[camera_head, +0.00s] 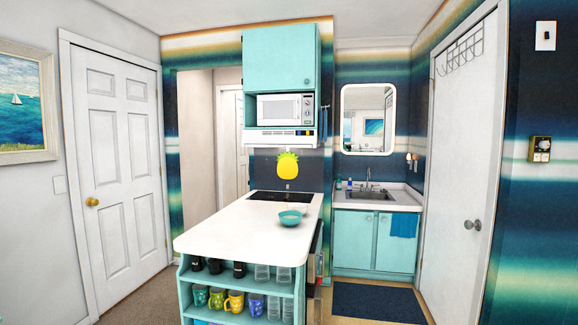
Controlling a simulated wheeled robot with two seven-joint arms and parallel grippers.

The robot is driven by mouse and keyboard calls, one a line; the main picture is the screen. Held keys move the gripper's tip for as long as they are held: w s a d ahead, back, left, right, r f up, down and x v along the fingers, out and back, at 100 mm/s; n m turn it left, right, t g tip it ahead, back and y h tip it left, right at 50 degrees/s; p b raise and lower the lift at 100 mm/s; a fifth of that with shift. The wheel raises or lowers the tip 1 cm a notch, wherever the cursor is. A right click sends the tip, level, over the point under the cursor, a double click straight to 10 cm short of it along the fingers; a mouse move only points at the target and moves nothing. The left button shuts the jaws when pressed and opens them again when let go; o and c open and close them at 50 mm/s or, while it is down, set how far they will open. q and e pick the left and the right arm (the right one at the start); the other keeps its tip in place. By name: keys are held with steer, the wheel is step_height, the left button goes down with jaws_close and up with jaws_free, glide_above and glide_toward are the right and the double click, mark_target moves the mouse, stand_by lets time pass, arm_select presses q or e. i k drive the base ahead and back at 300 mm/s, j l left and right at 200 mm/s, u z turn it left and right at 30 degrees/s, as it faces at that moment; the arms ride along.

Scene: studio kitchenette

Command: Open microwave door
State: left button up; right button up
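The white microwave (280,108) sits in a shelf niche of the turquoise wall cabinet, above a white range hood. Its door (276,108) faces me and looks shut. A control panel with a display is on the right side of its front. Neither of my grippers is in view.
Shelves below hold mugs and jars. A sink cabinet (376,240) is at the right. Floor is free by the dark mat (375,302).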

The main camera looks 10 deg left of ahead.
mark_target(283, 110)
steer(key=i+l+z, duration=0.3)
steer(key=i, duration=0.6)
steer(key=i+z, duration=0.3)
steer(key=i, duration=0.55)
